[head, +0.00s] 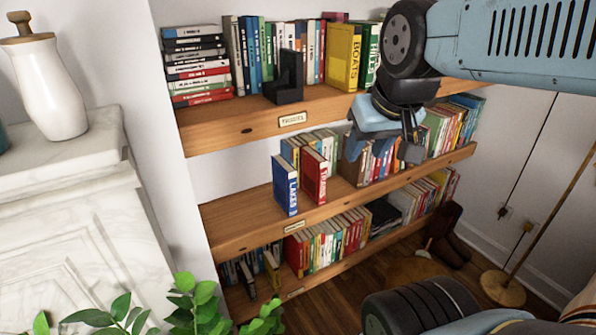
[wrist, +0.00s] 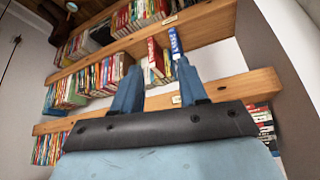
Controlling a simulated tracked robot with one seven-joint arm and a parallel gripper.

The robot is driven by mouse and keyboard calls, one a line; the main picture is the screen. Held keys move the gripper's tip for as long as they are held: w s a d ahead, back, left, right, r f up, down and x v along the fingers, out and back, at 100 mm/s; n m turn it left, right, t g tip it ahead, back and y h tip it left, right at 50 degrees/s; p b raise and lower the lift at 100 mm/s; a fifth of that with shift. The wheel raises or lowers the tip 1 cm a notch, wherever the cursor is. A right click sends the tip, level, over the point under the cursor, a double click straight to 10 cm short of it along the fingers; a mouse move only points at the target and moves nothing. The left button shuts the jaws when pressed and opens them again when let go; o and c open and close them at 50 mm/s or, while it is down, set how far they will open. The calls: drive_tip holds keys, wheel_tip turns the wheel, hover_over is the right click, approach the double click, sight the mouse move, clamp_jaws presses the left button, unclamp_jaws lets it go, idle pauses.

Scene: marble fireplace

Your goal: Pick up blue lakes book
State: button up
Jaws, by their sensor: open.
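The blue lakes book (head: 285,187) stands upright near the left end of the middle shelf (head: 245,215), its spine facing out. In the wrist view the blue book (wrist: 174,42) shows beyond the fingertips, with the scene turned upside down. My gripper (head: 408,140) is in front of the shelves, to the right of the book and higher than it. In the wrist view my gripper (wrist: 158,72) has its two fingers spread, with nothing held between them.
A red book (head: 314,177) stands just right of the blue one. More books (head: 375,160) fill the middle shelf to the right. The top shelf (head: 230,130) holds books and a black bookend (head: 288,80). A white vase (head: 45,85) stands on the marble mantel (head: 70,145) at left.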

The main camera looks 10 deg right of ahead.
drive_tip(key=shift+w, duration=0.2)
